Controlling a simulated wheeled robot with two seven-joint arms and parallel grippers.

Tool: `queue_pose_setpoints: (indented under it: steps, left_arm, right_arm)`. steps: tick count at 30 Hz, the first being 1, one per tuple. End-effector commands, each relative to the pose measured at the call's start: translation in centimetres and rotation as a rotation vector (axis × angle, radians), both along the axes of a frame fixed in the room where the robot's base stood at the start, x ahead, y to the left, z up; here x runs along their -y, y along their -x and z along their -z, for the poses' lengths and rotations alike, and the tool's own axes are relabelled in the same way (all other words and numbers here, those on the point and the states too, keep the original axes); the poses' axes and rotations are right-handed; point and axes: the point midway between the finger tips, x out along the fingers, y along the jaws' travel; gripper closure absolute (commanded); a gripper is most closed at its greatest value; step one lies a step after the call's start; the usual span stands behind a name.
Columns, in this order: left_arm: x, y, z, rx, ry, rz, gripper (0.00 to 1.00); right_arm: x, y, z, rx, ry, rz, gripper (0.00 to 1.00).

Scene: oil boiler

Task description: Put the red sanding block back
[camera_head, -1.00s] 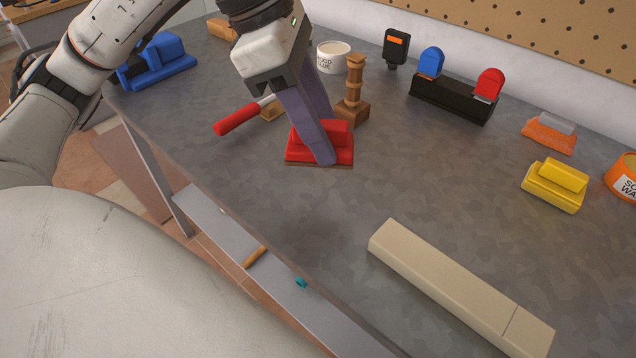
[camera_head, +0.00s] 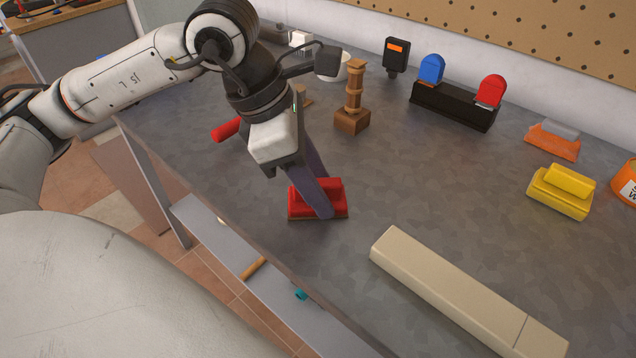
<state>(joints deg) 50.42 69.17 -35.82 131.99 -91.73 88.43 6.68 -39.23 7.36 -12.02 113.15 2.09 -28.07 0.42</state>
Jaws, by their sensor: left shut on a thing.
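The red sanding block (camera_head: 301,203) is in the middle of the head view, near the front edge of the grey workbench. My left gripper (camera_head: 322,200) comes down from above and is shut on the block, with its fingers around the raised grip. I cannot tell whether the block touches the bench or is held a little above it. A yellow sanding block (camera_head: 561,191) sits at the right of the bench. My right gripper is not in view.
A long beige bar (camera_head: 465,290) lies at the front right. A turned wooden piece (camera_head: 353,98), a black holder (camera_head: 453,105) with blue and red pieces, and an orange item (camera_head: 553,140) stand behind. The bench (camera_head: 430,190) is clear in the middle.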

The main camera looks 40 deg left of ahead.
Motion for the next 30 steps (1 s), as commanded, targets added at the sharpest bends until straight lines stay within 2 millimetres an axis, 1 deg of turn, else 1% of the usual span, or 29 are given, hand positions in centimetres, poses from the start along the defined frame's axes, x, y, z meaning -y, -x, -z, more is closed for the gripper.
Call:
queue_pose_setpoints:
  steps: [4,8,9,11,12,19,23,26,30]
  left_arm:
    - [0.0,0.0,-0.1,0.002,0.000,0.001,0.81]
    - [0.0,0.0,0.4,0.001,0.001,0.000,0.81]
    - [0.0,0.0,0.2,0.000,0.000,0.000,0.53]
    - [0.0,0.0,0.1,0.000,0.000,0.000,0.43]
    - [0.0,0.0,0.1,0.000,0.000,0.000,0.41]
    - [0.0,0.0,0.1,0.000,0.000,0.000,0.41]
    - [0.0,0.0,-0.5,0.001,0.001,0.000,0.41]
    - [-0.5,0.3,-1.6,0.004,-0.001,-0.002,0.41]
    - [-1.3,1.0,-4.4,0.004,0.000,-0.002,0.41]
  right_arm:
    - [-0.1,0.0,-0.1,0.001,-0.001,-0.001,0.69]
    - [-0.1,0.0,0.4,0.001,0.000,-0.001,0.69]
    - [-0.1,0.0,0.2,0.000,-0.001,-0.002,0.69]
    - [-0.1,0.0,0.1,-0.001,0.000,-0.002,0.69]
    - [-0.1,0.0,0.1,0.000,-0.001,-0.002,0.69]
    - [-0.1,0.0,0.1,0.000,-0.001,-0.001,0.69]
    - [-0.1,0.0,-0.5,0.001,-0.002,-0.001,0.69]
    - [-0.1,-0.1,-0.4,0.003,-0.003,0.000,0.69]
    - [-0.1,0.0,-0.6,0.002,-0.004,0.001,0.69]
